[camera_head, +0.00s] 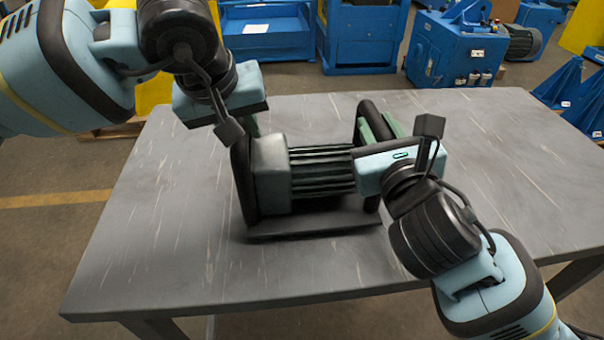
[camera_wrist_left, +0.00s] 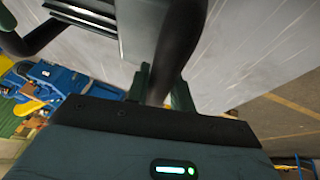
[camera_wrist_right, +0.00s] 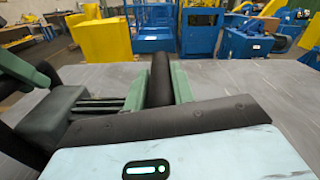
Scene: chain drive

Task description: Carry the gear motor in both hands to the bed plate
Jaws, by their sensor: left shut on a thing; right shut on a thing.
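The gear motor (camera_head: 318,170), with a grey-green end housing, a dark ribbed body and a black bar handle at each side, is over the grey table. My left gripper (camera_head: 246,130) is shut on its left handle; in the left wrist view the black handle (camera_wrist_left: 178,50) passes between the green fingers. My right gripper (camera_head: 378,128) is shut on the right handle; the right wrist view shows that handle (camera_wrist_right: 161,78) between the fingers. A dark flat plate (camera_head: 315,225) shows under the motor; I cannot tell whether it is the motor's foot or the bed plate.
The grey table (camera_head: 150,240) is bare around the motor, with free room left, right and in front. Behind it on the floor stand blue machines (camera_head: 455,50) and a blue bin (camera_head: 265,35). More blue brackets (camera_head: 570,95) stand at the right.

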